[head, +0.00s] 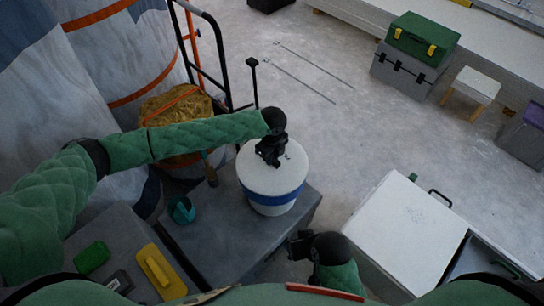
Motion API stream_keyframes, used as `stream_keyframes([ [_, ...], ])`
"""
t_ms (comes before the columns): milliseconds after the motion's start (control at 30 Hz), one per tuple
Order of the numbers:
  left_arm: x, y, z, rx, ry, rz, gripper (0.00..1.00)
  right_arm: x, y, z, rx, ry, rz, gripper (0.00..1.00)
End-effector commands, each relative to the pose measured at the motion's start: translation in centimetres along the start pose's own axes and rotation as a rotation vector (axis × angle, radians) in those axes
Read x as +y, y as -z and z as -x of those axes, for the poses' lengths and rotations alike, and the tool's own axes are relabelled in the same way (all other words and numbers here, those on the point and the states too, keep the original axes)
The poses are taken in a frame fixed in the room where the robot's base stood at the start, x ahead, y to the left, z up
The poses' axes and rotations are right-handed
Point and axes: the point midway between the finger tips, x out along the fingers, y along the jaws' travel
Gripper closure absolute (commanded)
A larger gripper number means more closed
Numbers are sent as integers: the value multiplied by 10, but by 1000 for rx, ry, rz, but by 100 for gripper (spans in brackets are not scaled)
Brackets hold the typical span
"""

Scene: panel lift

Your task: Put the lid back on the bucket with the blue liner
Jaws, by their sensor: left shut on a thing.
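A white bucket (273,208) stands on a grey surface, with a blue liner band (272,197) around its upper part. A white round lid (262,178) is over the top of the bucket and covers its mouth. I cannot tell whether it is fully seated or slightly raised. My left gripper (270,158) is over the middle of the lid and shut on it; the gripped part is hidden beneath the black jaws. My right gripper (297,246) is low, to the right of the grey surface's front part, apart from the bucket. Its jaw opening is unclear.
The grey box top (225,242) under the bucket holds a teal cup (183,211) at its left. A yellow float (155,270) and a green block (92,257) lie at front left. A large white-topped box (405,230) stands at right. The floor beyond is mostly clear.

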Motion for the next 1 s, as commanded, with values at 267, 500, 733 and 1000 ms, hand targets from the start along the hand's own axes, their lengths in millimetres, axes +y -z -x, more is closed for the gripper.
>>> stream_keyframes([
  [267,0,0,0,0,0,0,100,-1,2,4,0,0,0,64],
  [500,0,0,-2,0,-1,0,100,-2,3,6,0,0,0,64],
  [733,0,0,-3,0,0,0,100,-2,3,6,0,0,0,64],
  [1000,0,0,-3,0,0,0,100,-2,3,6,0,0,0,64],
])
